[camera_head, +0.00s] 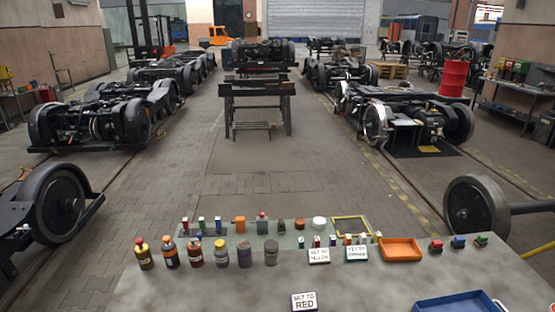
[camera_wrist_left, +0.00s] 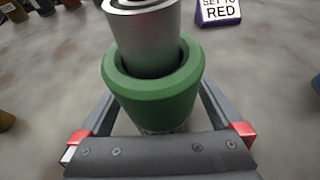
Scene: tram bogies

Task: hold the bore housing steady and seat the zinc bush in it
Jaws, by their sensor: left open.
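In the left wrist view, a green ring-shaped housing (camera_wrist_left: 155,102) stands on the grey worktop. A silver-grey cylinder, which looks like the zinc bush (camera_wrist_left: 147,42), rises from its bore. A dark gap shows around the cylinder's lower end; how deep it sits I cannot tell. Its top is cut off by the frame edge. My left gripper (camera_wrist_left: 157,92) is open, with its fingers on either side of the housing. Whether they touch it is unclear. The housing, the cylinder and both grippers are out of the head view. My right gripper shows in neither view.
A "SET TO RED" sign (camera_head: 304,301) stands on the worktop, beyond the housing in the wrist view (camera_wrist_left: 218,12). Several bottles and jars (camera_head: 195,252) line the left back. An orange tray (camera_head: 401,258) and a blue tray (camera_head: 455,304) lie right. The worktop's middle is mostly clear.

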